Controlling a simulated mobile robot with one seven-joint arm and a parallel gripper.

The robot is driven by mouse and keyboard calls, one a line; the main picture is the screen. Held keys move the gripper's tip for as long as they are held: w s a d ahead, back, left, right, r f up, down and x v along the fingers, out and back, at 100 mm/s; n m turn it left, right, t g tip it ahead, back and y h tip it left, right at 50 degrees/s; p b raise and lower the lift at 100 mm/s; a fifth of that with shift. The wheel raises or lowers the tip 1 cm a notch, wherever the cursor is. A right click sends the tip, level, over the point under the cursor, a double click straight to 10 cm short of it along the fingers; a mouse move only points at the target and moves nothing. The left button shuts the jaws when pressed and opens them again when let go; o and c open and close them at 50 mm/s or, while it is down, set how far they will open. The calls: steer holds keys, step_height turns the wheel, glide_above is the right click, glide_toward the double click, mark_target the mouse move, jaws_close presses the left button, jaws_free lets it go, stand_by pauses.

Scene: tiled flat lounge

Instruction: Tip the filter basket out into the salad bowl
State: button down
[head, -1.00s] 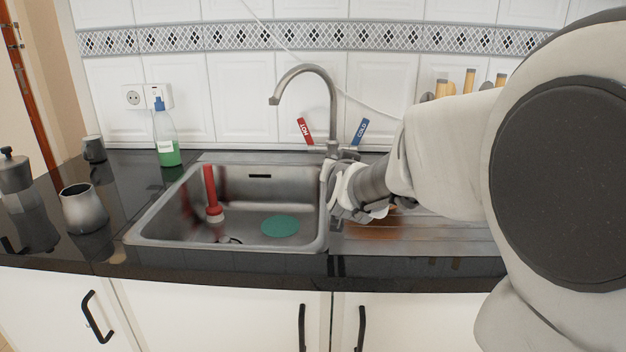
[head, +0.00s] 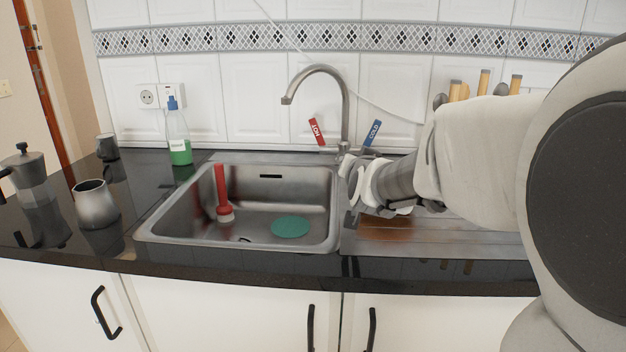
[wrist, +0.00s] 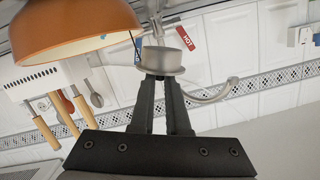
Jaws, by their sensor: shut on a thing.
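My gripper (wrist: 162,82) is shut on the filter basket (wrist: 165,58), a small grey metal cup with a wider flange, held between the fingertips. The salad bowl (wrist: 75,35), orange outside with a pale rim, shows at the upper left of the wrist view, which is turned upside down. The basket is close beside the bowl's rim; whether they touch I cannot tell. In the head view my wrist hangs over the drainboard right of the sink, and the fingers and basket are hidden. A brownish-orange patch shows there under my arm, and I cannot tell whether it is the bowl or its reflection.
The steel sink (head: 180,232) holds a red plunger (head: 221,190) and a green disc (head: 290,227). The tap (head: 345,105) stands behind it. A moka pot (head: 32,175), a grey cup (head: 95,204) and a green bottle (head: 180,140) stand left. Utensils (wrist: 55,115) stand behind the bowl.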

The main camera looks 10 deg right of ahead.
steer(key=shift+d+r+m+y+b, duration=0.15)
steer(key=shift+d+m+y+b, duration=0.15)
steer(key=shift+d+m, duration=0.45)
stand_by(1.0)
steer(key=shift+s+d+f+m, duration=0.1)
steer(key=shift+d+f+m, duration=0.2)
steer(key=shift+d, duration=0.3)
steer(key=shift+d+f+m+p, duration=0.25)
steer(key=shift+d+p, duration=0.25)
steer(key=shift+p, duration=0.7)
steer(key=shift+s+d+r+m+y+p, duration=0.1)
steer(key=shift+d+m+y+p, duration=0.5)
steer(key=shift+p, duration=1.3)
steer(key=shift+d+m+y+p, duration=0.25)
steer(key=shift+m+p, duration=0.95)
steer(key=shift+p, duration=0.7)
stand_by(0.6)
